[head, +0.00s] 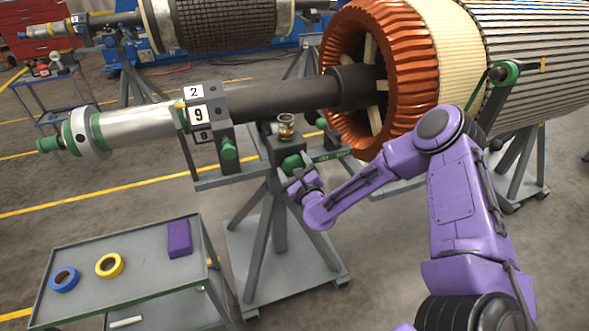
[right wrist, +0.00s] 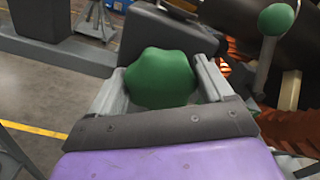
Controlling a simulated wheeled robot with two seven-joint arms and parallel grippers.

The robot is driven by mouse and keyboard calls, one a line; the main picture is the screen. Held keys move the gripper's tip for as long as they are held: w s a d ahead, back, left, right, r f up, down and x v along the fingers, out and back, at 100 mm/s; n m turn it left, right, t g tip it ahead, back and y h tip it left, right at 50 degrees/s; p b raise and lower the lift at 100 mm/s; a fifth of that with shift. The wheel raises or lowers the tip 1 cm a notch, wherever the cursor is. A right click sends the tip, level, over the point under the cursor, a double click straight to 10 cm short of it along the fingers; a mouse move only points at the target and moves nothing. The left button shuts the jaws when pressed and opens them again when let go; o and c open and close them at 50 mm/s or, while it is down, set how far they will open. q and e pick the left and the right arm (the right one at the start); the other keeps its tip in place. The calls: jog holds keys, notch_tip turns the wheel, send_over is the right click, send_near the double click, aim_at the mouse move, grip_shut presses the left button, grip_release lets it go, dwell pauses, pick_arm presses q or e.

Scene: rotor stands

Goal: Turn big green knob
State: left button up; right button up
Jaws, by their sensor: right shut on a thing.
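The big green knob (head: 292,162) sits on the front of the dark block at the top of the middle stand (head: 277,210). In the right wrist view the knob (right wrist: 160,76) is large and lobed, with a gripper finger on each side of it. My right gripper (head: 297,175) reaches up to it from below right and is shut on it. The knob's back side is hidden against the block. My left gripper is not in view.
Another green knob (head: 228,148) is on the stand block to the left. A green ball-ended lever (right wrist: 276,20) stands right of the gripper. The shaft (head: 270,98) and orange-wound rotor (head: 405,75) are close above. A grey cart (head: 130,290) is at lower left.

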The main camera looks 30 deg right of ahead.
jog(key=n+b, duration=0.1)
jog(key=n, duration=0.2)
jog(key=shift+a+f+n, duration=0.1)
jog(key=shift+f+n, duration=0.05)
jog(key=shift+n, duration=0.25)
jog(key=n+b, duration=0.1)
jog(key=n, duration=0.3)
jog(key=shift+a+f+n, duration=0.1)
jog(key=shift+n, duration=0.2)
jog(key=n+b, duration=0.1)
jog(key=n, duration=0.3)
jog(key=shift+f+n, duration=0.15)
jog(key=shift+n, duration=0.15)
jog(key=n+b, duration=0.1)
jog(key=n, duration=0.2)
jog(key=shift+n, duration=0.3)
jog(key=n+b, duration=0.1)
jog(key=n, duration=0.3)
jog(key=shift+f, duration=0.15)
jog(key=n+b, duration=0.1)
jog(key=n, duration=0.3)
jog(key=shift+f, duration=0.1)
jog(key=n, duration=0.3)
jog(key=n+b, duration=0.1)
jog(key=shift+d, duration=0.25)
jog(key=shift+s+d+n+b, duration=0.1)
jog(key=shift+n+b, duration=0.2)
jog(key=shift+n, duration=1.3)
